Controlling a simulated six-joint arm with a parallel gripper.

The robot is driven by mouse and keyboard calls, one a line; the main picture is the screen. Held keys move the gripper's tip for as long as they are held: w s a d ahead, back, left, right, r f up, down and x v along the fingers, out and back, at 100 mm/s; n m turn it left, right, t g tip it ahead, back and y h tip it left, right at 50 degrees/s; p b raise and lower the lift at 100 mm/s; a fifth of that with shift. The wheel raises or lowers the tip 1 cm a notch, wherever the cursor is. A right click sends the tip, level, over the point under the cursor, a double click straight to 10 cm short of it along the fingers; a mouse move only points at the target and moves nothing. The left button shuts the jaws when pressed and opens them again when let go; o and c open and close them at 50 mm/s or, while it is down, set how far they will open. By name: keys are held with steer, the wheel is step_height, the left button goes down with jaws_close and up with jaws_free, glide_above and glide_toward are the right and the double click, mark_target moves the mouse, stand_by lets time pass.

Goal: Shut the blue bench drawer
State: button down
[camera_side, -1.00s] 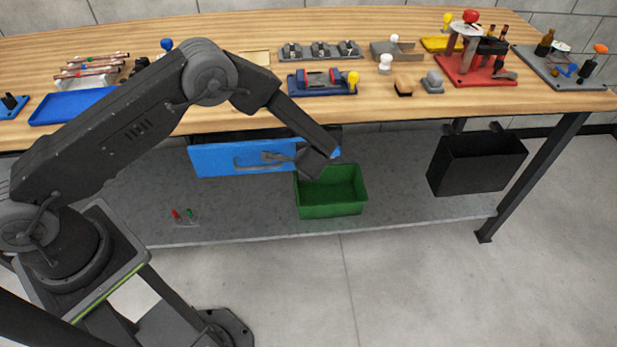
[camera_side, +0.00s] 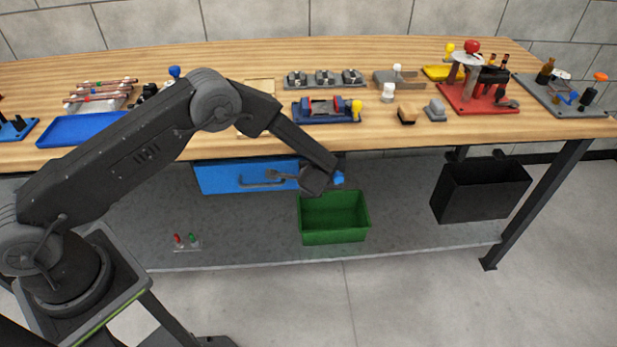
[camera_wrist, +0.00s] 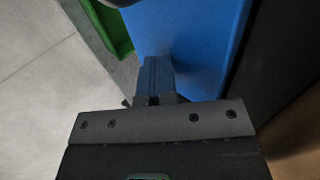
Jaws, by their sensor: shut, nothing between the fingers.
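The blue drawer (camera_side: 222,178) sits under the front edge of the bench, its front close beneath the bench top. Its dark bar handle (camera_side: 260,184) shows on the front. My gripper (camera_side: 272,175) is shut and empty, its fingers pointing left across the drawer front near the handle. In the wrist view the closed fingers (camera_wrist: 157,75) overlap the blue drawer front (camera_wrist: 195,35) and seem to meet it; exact contact cannot be told. The right end of the drawer is hidden behind my wrist.
A green bin (camera_side: 334,220) stands on the lower shelf just below my wrist. A black bin (camera_side: 482,192) is at the right. The bench top (camera_side: 220,147) lies close above my wrist.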

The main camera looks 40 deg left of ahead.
steer(key=s+d+f+v, duration=0.1)
steer(key=f+v, duration=0.1)
steer(key=v, duration=1.1)
steer(key=s+a+r+n+g+h, duration=0.1)
steer(key=s+a+r+n, duration=0.3)
steer(key=r, duration=0.6)
steer(key=s+a+r+n+g+h, duration=0.15)
steer(key=s+a+r, duration=0.35)
steer(key=r, duration=0.5)
steer(key=s+r+n+h, duration=0.1)
steer(key=s+r, duration=0.3)
steer(key=s, duration=0.5)
steer(key=s+r+n+t+h, duration=0.1)
steer(key=s+r+n+h, duration=0.1)
steer(key=s, duration=0.7)
step_height(320, 180, up, 2)
steer(key=shift+s+d+r+h, duration=0.15)
steer(key=shift+d+r+h, duration=0.1)
steer(key=shift+d+h, duration=0.25)
steer(key=c, duration=1.8)
jaws_free()
steer(key=shift+a+n+t, duration=0.1)
steer(key=shift+n+t, duration=0.15)
steer(key=shift+c, duration=0.2)
